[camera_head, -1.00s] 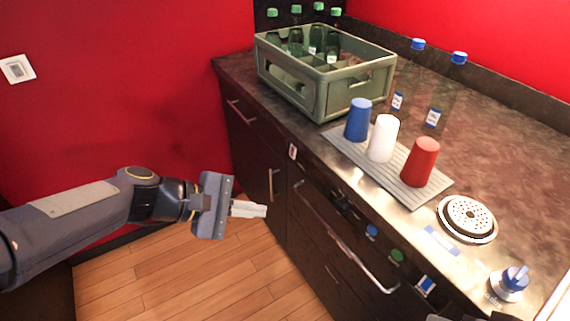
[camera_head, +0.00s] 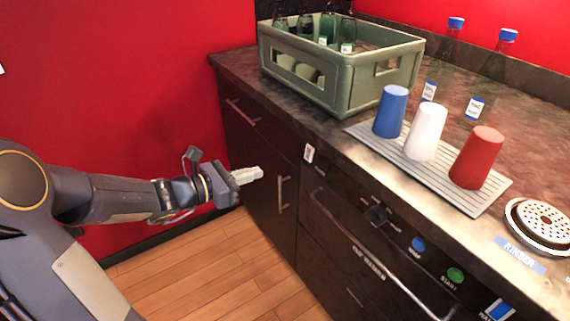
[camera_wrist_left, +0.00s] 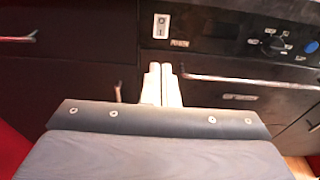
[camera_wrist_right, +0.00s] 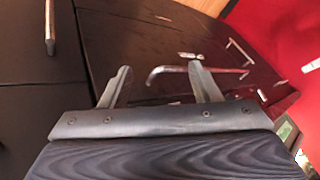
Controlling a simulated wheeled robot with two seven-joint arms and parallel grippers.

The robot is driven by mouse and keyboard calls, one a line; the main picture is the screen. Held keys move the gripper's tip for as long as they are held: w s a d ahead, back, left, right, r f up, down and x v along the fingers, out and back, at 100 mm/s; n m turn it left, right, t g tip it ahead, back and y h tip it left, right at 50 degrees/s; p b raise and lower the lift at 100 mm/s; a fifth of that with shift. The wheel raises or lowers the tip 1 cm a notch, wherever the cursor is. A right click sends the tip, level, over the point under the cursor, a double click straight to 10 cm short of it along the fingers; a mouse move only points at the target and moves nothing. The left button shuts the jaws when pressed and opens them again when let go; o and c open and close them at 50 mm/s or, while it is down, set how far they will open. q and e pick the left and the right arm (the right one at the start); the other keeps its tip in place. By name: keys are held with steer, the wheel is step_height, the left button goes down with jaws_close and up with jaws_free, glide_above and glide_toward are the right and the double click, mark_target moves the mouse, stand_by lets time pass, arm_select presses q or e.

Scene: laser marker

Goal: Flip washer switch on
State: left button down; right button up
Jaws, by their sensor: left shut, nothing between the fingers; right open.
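The small white rocker switch (camera_head: 308,153) is on the dark front panel under the counter edge, left of the washer's knob. It also shows in the left wrist view (camera_wrist_left: 161,25), upright, with a small label below it; I cannot read its setting. My left gripper (camera_head: 260,172) is shut and empty, left of the switch, a little lower and apart from it. In the left wrist view its closed fingertips (camera_wrist_left: 160,66) point toward the panel below the switch. My right gripper (camera_wrist_right: 161,75) is open and empty, facing a dark cabinet front; it is not in the head view.
A washer handle bar (camera_head: 375,255) juts out below the panel, and a black knob (camera_head: 377,214), blue button (camera_head: 418,244) and green button (camera_head: 455,275) sit to the right. A bottle crate (camera_head: 345,75) and cups stand on the counter. The wood floor (camera_head: 220,265) is clear.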

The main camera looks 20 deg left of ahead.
mark_target(307, 158)
arm_select(q)
steer(key=b+x, duration=0.2)
steer(key=x, duration=1.1)
steer(key=shift+w+d+f, duration=0.1)
steer(key=shift+w+d, duration=0.15)
steer(key=shift+w, duration=0.05)
steer(key=shift+f+b, duration=0.2)
steer(key=shift+b, duration=0.4)
steer(key=shift+w+d+r+b, duration=0.1)
steer(key=shift+w+r+b, duration=0.05)
steer(key=shift+b, duration=0.4)
